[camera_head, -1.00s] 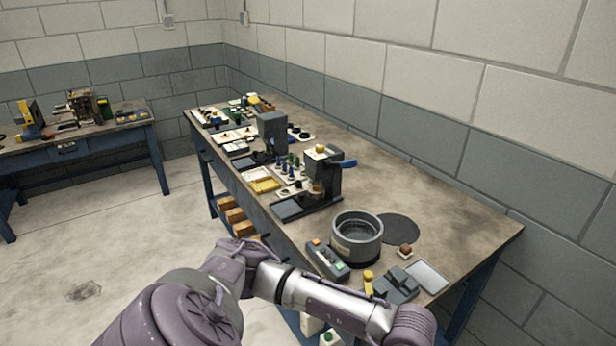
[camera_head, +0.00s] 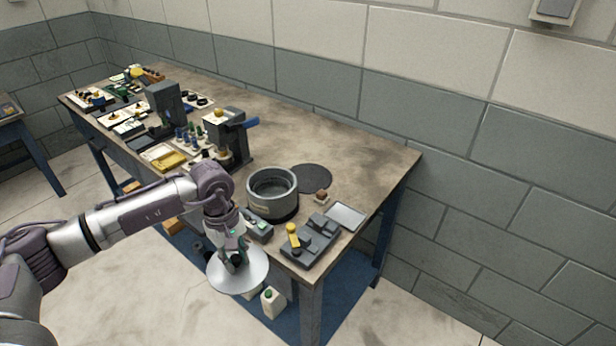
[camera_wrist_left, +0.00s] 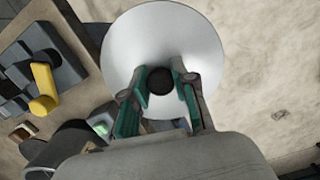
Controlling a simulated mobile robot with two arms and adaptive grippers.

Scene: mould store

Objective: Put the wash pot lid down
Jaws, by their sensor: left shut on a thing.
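The wash pot lid (camera_head: 237,279) is a round, pale metal disc with a dark knob. My left gripper (camera_head: 236,260) is shut on its knob and holds it in the air off the bench's front edge, above the floor. In the left wrist view the lid (camera_wrist_left: 165,35) fills the top middle, with the gripper's green-padded fingers (camera_wrist_left: 160,88) on either side of the black knob. The wash pot (camera_head: 272,194), a grey open cylinder, stands on the bench behind the gripper. A dark round mat (camera_head: 312,178) lies bare beside the pot. My right gripper is not in view.
A control box (camera_head: 257,228) stands in front of the pot. A dark grey block fixture with a yellow knob (camera_head: 293,229) and a pale tray (camera_head: 346,216) are to the right. A press (camera_head: 228,140) stands left. Bench top (camera_head: 345,150) behind the mat is clear.

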